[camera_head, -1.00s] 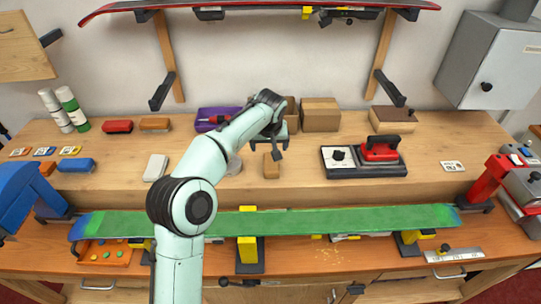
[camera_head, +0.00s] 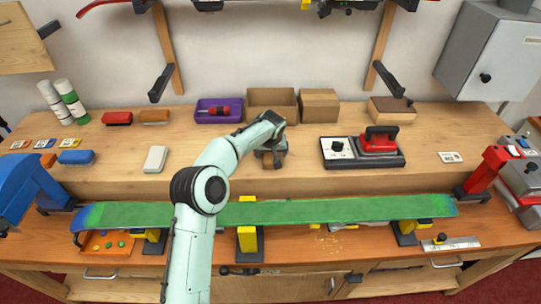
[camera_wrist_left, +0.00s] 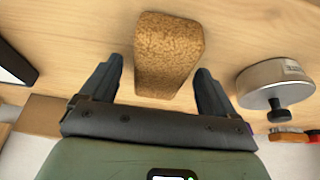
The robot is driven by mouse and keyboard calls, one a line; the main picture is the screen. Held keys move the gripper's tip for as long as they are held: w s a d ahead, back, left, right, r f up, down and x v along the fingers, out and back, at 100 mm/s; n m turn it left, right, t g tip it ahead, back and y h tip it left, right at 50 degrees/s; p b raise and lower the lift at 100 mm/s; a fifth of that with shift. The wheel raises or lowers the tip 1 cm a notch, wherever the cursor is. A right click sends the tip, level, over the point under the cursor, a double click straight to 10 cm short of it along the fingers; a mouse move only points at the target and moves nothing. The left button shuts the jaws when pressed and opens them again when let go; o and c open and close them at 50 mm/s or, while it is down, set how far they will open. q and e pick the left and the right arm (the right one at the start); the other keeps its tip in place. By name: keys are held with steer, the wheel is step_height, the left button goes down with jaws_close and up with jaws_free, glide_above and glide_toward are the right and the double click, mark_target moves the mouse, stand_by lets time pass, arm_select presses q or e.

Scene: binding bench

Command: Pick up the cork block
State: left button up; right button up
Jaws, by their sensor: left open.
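The cork block (camera_wrist_left: 168,50) is a brown, speckled block on the light wooden bench top. In the left wrist view it sits upper middle, its near end between the fingers of my left gripper (camera_wrist_left: 160,72). The gripper is open, with a gap visible on each side of the block, and is not closed on it. In the head view my left gripper (camera_head: 273,158) is low over the middle of the bench and hides most or all of the block. My right gripper is in neither view.
A round metal tin with a black knob (camera_wrist_left: 273,84) stands right of the gripper in the wrist view. Cardboard boxes (camera_head: 271,101) and a purple tray (camera_head: 218,111) stand behind. A red iron (camera_head: 380,140) is to the right. A green ski (camera_head: 330,210) lies in front.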

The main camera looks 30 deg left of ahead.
arm_select(q)
steer(key=shift+w+f, duration=0.15)
steer(key=shift+f, duration=0.1)
steer(key=shift+f, duration=0.1)
steer(key=shift+c, duration=0.6)
steer(key=c, duration=1)
